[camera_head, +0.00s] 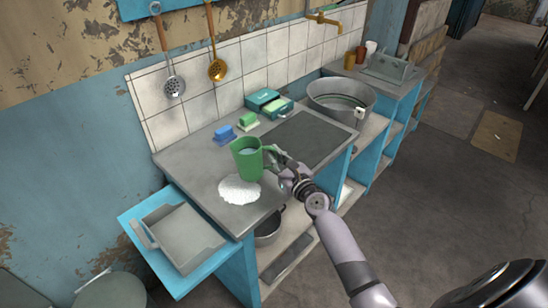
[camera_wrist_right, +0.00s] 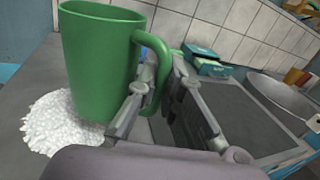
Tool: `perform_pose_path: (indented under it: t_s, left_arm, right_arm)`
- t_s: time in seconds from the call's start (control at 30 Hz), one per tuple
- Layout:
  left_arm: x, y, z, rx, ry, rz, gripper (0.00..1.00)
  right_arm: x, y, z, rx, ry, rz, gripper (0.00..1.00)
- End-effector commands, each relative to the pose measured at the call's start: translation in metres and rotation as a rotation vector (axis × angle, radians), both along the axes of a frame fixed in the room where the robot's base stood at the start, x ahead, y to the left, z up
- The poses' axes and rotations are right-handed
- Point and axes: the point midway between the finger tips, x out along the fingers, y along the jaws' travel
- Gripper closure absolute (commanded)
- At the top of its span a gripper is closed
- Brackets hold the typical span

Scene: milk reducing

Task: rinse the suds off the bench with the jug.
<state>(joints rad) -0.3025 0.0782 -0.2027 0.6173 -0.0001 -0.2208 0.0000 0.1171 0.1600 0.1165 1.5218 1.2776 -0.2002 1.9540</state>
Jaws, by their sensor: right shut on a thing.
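A green jug (camera_head: 246,160) is held upright just above or on the grey bench (camera_head: 195,160), beside the white suds. The suds (camera_head: 239,190) lie in a foamy patch near the bench's front left. My right gripper (camera_head: 275,160) is shut on the jug's handle. The right wrist view shows the jug (camera_wrist_right: 97,60) close up, with the handle between the fingers (camera_wrist_right: 147,95) and the suds (camera_wrist_right: 62,122) below and left of it. My left gripper is not in view.
A blue sponge (camera_head: 224,135), a green block (camera_head: 248,121) and a teal box (camera_head: 266,101) stand behind the jug. A dark panel (camera_head: 303,138) and round metal basin (camera_head: 341,97) lie to the right. A grey tray (camera_head: 180,238) sits on the blue left shelf. Ladles hang behind.

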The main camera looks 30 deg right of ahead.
Motion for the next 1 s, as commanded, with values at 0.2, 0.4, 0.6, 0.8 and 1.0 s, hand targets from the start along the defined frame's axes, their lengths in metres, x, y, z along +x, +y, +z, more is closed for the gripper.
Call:
perform_pose_path:
  t_s: [0.2,0.4,0.6,0.8,1.0]
  left_arm:
    - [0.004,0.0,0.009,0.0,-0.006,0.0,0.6]
    - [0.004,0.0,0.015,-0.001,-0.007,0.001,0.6]
    - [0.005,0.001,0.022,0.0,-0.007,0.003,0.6]
    - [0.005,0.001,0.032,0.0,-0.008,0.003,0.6]
    - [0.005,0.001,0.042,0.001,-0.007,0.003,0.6]
  right_arm:
    - [0.001,-0.003,0.014,-0.106,-0.009,0.0,1.0]
    - [0.001,-0.005,0.024,-0.215,-0.016,0.0,1.0]
    - [0.001,-0.007,0.034,-0.333,-0.022,0.0,1.0]
    - [0.001,-0.005,0.044,-0.483,-0.031,-0.001,1.0]
    - [0.0,0.0,0.053,-0.646,-0.042,0.0,1.0]
